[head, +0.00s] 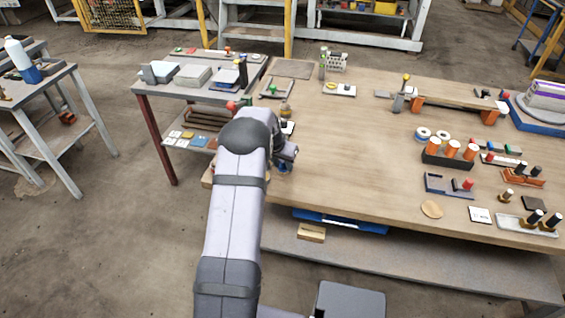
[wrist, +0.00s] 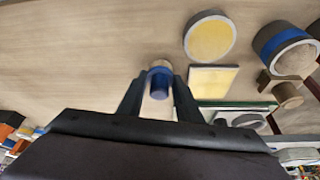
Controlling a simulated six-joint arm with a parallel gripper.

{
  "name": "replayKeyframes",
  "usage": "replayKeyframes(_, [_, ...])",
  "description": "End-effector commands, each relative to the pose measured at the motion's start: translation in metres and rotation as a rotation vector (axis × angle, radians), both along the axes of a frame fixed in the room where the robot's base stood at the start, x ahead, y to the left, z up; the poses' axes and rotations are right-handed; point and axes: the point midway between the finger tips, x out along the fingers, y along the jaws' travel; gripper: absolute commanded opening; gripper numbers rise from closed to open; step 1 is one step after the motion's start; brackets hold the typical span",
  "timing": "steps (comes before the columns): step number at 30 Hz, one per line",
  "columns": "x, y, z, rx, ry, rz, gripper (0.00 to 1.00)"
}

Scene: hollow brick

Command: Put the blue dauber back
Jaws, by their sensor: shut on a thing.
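The blue dauber (wrist: 160,80) is between the two fingertips of my gripper (wrist: 159,92) in the wrist view. It shows a blue band and end with a paler part. My gripper is shut on it. In the head view my gripper (head: 284,160) is over the left front part of the table, mostly hidden by my arm. A small blue patch under it may be the dauber. I cannot tell whether the dauber touches the table. The place it belongs to is not clearly identifiable.
In the wrist view a yellow disc (wrist: 210,38), a pale yellow square (wrist: 212,80) and a blue-sided round container (wrist: 287,46) lie right of the dauber. In the head view, a dark rack with orange cylinders (head: 452,150) stands to the right. The wooden tabletop (head: 350,150) between is clear.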

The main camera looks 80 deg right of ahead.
Motion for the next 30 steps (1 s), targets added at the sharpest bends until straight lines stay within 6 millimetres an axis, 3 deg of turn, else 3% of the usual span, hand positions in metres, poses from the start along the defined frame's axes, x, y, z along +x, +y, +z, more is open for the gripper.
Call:
replayKeyframes(9, [0.000,0.000,-0.004,-0.001,0.000,0.000,0.14])
replayKeyframes(10, [0.000,0.000,-0.003,-0.001,0.000,0.000,0.36])
replayKeyframes(12, [0.000,0.000,-0.003,0.000,0.000,0.000,0.50])
replayKeyframes(23, [0.000,0.000,-0.001,0.000,0.000,0.000,0.50])
replayKeyframes(30, [0.001,0.005,0.014,-0.002,-0.001,0.000,0.50])
